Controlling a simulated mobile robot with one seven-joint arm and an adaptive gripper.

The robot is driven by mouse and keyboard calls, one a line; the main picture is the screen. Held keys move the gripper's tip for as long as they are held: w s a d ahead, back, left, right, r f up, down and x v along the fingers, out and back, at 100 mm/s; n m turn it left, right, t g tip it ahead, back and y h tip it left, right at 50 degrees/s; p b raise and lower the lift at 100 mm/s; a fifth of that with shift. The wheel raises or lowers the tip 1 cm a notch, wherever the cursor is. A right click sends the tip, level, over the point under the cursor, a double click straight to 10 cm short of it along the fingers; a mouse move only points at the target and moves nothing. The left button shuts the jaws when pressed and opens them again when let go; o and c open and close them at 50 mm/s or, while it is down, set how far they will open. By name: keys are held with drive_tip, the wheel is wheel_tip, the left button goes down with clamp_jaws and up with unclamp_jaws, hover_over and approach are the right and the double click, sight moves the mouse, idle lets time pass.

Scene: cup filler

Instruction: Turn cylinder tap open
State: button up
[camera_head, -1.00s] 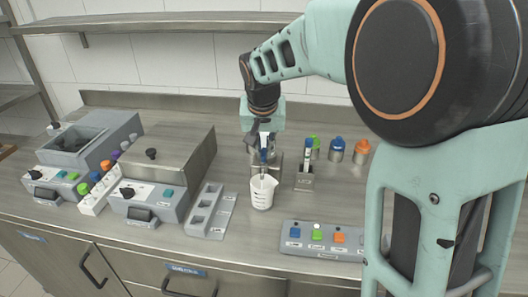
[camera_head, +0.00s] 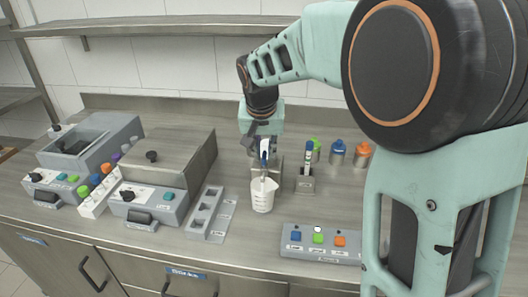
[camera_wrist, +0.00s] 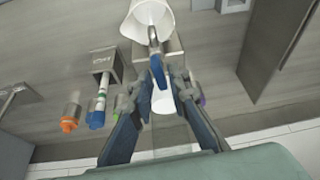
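The tap shows its blue handle (camera_head: 264,149) above a metal base, over a white measuring cup (camera_head: 262,196) standing upright on the counter. My gripper (camera_head: 262,134) is at the tap from above and behind. In the wrist view, my gripper's fingers (camera_wrist: 160,86) are apart, on either side of the blue tap handle (camera_wrist: 160,101). A gap shows between the handle and the fingers; whether either one touches it is unclear. The cup (camera_wrist: 150,16) lies beyond the fingertips with the spout over it. The fingers partly hide the tap body.
A metal holder (camera_head: 306,184) with a blue-topped tube stands right of the cup. Green, blue and orange-capped bottles (camera_head: 338,152) are behind it. A button panel (camera_head: 320,241) is at front right. A grey slotted rack (camera_head: 207,214) and lidded machines (camera_head: 160,170) stand left.

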drive_tip(key=v, duration=1.2)
